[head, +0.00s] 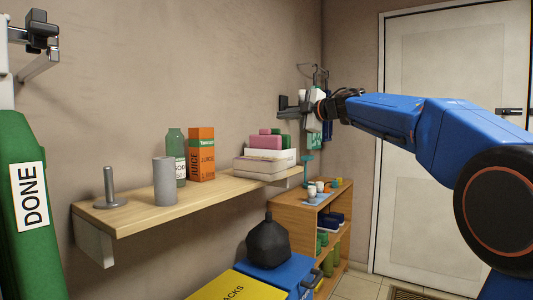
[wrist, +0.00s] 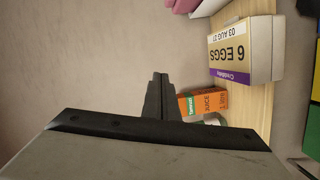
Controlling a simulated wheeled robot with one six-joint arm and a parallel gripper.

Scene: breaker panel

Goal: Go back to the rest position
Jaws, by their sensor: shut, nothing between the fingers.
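My gripper (head: 284,107) is at the end of my blue arm, right of the middle in the head view. It is raised above the far end of the wall shelf (head: 140,210) and holds nothing. In the wrist view its dark fingers (wrist: 160,80) are together, with plain wall behind them. An orange juice carton (wrist: 207,102) and a box labelled 6 EGGS (wrist: 240,55) show to the right of the fingers, apart from them.
The shelf also holds a green bottle (head: 176,155), a grey cylinder (head: 164,182) and a metal peg on a round base (head: 109,190). A wooden cabinet (head: 290,205) stands below my gripper. Items hang on the wall behind it. A white door (head: 440,60) is at the right.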

